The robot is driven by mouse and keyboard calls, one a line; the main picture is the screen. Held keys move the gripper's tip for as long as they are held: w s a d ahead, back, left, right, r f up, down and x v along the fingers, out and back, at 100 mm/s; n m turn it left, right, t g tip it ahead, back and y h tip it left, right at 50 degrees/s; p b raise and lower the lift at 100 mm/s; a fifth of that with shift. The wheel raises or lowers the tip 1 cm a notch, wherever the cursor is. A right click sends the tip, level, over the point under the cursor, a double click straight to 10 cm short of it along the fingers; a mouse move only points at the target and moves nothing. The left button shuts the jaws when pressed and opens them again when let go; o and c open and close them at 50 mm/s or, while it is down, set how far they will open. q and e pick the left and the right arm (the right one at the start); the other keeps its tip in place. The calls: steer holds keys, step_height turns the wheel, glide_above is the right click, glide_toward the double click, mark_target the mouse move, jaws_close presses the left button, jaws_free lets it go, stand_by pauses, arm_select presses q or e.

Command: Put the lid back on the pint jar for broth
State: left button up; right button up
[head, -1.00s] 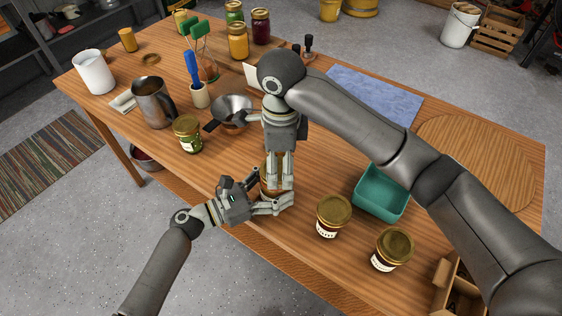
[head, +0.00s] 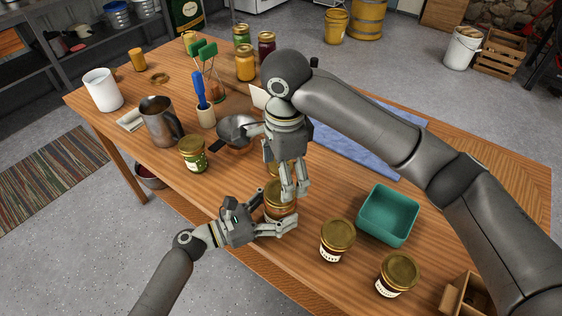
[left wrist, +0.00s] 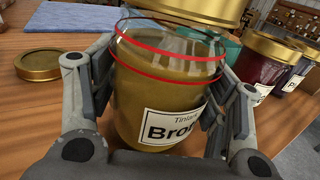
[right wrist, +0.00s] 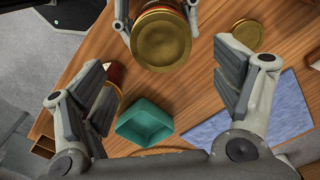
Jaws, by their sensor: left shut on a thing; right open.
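The broth jar (left wrist: 160,95), a glass jar of brown broth with red bands and a "Bro…" label, stands upright between the fingers of my left gripper (head: 281,212), which is shut on it. A gold lid (right wrist: 160,42) lies over the jar's mouth, also visible at the top of the left wrist view (left wrist: 195,9); I cannot tell if it is fully seated. My right gripper (head: 292,190) is open and empty, just above the lid. A second gold lid (left wrist: 40,65) lies flat on the table beside the jar, largely hidden by my right gripper in the head view.
Two gold-lidded jars (head: 337,240) (head: 397,273) stand to the right, near the teal bin (head: 389,214). A green jar (head: 193,154), metal mug (head: 160,121) and dark pan (head: 236,130) stand to the left. A blue mat (head: 350,148) lies behind.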

steer(key=n, duration=0.3)
steer(key=shift+r+n, duration=0.2)
steer(key=shift+n, duration=0.2)
steer(key=n, duration=0.5)
steer(key=shift+a+r, duration=0.15)
steer(key=shift+r, duration=0.05)
steer(key=n, duration=0.5)
steer(key=shift+a+r, duration=0.1)
steer(key=shift+r, duration=0.1)
steer(key=n, duration=0.5)
steer(key=shift+r, duration=0.2)
steer(key=n, duration=0.5)
steer(key=shift+a+r+n, duration=0.1)
steer(key=shift+r+n, duration=0.1)
steer(key=shift+n, duration=0.1)
steer(key=n, duration=0.5)
steer(key=shift+r, duration=0.15)
steer(key=n, duration=0.5)
steer(key=shift+r, duration=0.2)
steer(key=n, duration=0.4)
steer(key=shift+r, duration=0.1)
